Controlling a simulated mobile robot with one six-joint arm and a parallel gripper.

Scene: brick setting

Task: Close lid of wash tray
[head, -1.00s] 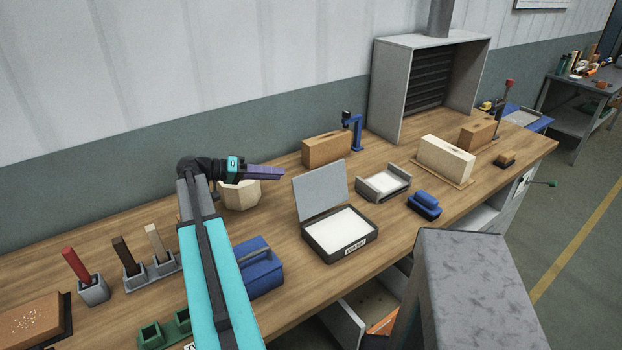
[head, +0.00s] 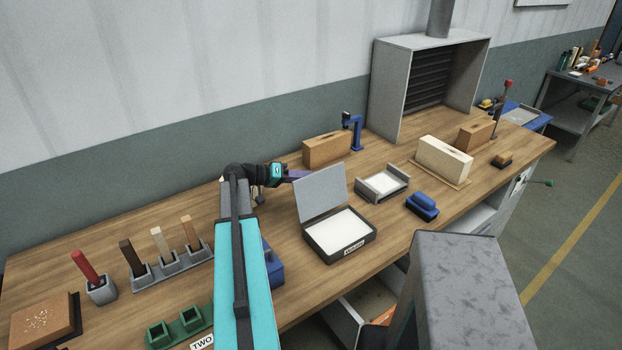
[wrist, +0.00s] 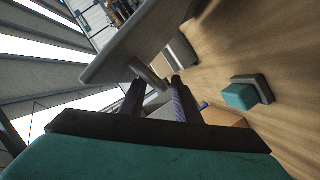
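The wash tray (head: 338,252) is a dark box with a white inside and a label on its front, at the middle of the bench in the head view. Its grey lid (head: 322,193) stands open, leaning back from the rear edge. My gripper (head: 302,174) is just behind the lid's upper left part, and the lid partly hides its fingers. In the wrist view a large pale panel, apparently the lid (wrist: 140,40), lies close ahead of the fingers. The two dark fingers (wrist: 157,95) are apart with a gap between them. I cannot tell whether they touch the lid.
A grey tray (head: 382,185) and a blue-handled block (head: 422,206) stand right of the wash tray. A wooden block (head: 326,149) and blue stand (head: 355,132) are behind it. My arm partly covers a blue box (head: 274,268). Holders with upright handles (head: 172,262) stand left.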

